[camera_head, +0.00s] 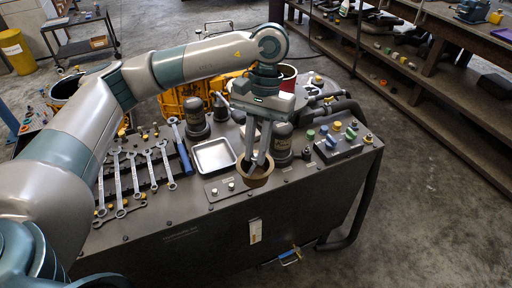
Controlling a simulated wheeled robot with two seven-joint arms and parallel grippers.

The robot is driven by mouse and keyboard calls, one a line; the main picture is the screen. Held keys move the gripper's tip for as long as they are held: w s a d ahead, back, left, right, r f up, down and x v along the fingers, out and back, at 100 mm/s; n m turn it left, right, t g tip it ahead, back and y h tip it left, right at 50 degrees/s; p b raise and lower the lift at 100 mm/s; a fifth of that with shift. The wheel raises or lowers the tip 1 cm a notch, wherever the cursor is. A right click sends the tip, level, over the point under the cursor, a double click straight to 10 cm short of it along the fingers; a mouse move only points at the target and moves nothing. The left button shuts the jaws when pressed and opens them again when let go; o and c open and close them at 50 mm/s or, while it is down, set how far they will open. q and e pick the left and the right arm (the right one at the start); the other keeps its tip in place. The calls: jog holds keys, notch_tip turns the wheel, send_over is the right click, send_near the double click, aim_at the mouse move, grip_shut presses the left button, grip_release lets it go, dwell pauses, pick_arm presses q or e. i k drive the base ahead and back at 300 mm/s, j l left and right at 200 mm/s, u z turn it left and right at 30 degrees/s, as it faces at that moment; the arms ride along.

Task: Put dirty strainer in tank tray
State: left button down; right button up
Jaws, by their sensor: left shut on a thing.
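The dirty strainer (256,181) appears as a short, brown, ring-like cup. My left gripper (256,161) points down and is shut on it, with the fingertips inside or at its upper rim. The strainer is over the front edge of the dark tank top; whether it touches the surface cannot be told. The tank tray (203,170), a shallow, empty silver square tray, lies on the tank top just left of the strainer. My right gripper is not in view.
Several wrenches (135,178) lie left of the tray. A dark cylinder (282,140) stands right of the gripper, and another (195,118) stands behind the tray. A box with coloured knobs (338,144) is at the right. Concrete floor (430,220) is clear to the right.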

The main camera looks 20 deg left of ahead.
aim_at(214, 158)
jog(key=i+l+u, duration=0.1)
jog(key=i+u, duration=0.25)
jog(key=i+l+u, duration=0.1)
jog(key=u, duration=0.25)
jog(key=i+l+u, duration=0.2)
jog(key=u, duration=0.2)
